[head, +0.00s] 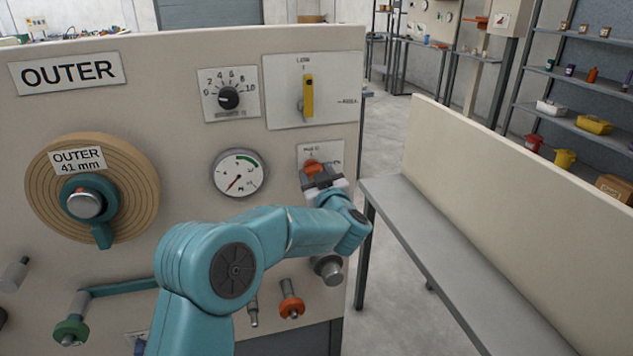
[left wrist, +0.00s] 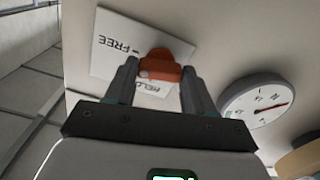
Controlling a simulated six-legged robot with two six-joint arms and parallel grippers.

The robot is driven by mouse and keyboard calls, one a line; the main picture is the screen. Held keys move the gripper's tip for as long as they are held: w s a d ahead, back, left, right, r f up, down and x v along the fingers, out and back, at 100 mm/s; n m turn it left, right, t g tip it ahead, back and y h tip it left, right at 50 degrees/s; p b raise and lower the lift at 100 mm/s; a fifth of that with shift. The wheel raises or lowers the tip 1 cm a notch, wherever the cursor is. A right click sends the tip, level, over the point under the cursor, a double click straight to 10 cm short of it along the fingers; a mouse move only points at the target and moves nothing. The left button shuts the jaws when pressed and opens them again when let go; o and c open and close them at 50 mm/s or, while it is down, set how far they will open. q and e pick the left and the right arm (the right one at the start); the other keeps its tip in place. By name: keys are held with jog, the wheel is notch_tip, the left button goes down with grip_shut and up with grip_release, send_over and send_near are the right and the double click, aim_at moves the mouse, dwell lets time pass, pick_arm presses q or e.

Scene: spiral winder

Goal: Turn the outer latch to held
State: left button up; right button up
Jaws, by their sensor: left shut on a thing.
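The outer latch (head: 313,166) is a small orange handle on a white plate (head: 334,151) at the right of the OUTER panel. My left gripper (head: 319,173) is shut on it and hides much of it in the head view. In the left wrist view the latch (left wrist: 162,66) sits between the two fingers of my left gripper (left wrist: 160,80). The plate (left wrist: 112,45) there carries the words FREE and HELD, seen turned over; HELD is partly covered. I cannot tell exactly which word the latch points to. My right gripper is not in view.
A pressure gauge (head: 239,174) is left of the latch. Above are a numbered dial (head: 228,98) and a yellow lever (head: 308,96). The OUTER spool (head: 140,185) is at left. Below are an orange knob (head: 291,306) and a grey knob (head: 330,269). A bench (head: 440,255) stands right.

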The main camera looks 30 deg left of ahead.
pick_arm(q)
jog(key=shift+n+b, duration=5.7)
jog(key=shift+n, duration=2)
jog(key=o, duration=1)
jog(key=shift+o, duration=0.2)
jog(key=b+v, duration=0.1)
jog(key=v, duration=1.5)
jog(key=shift+d+b, duration=0.15)
jog(key=shift+b, duration=0.15)
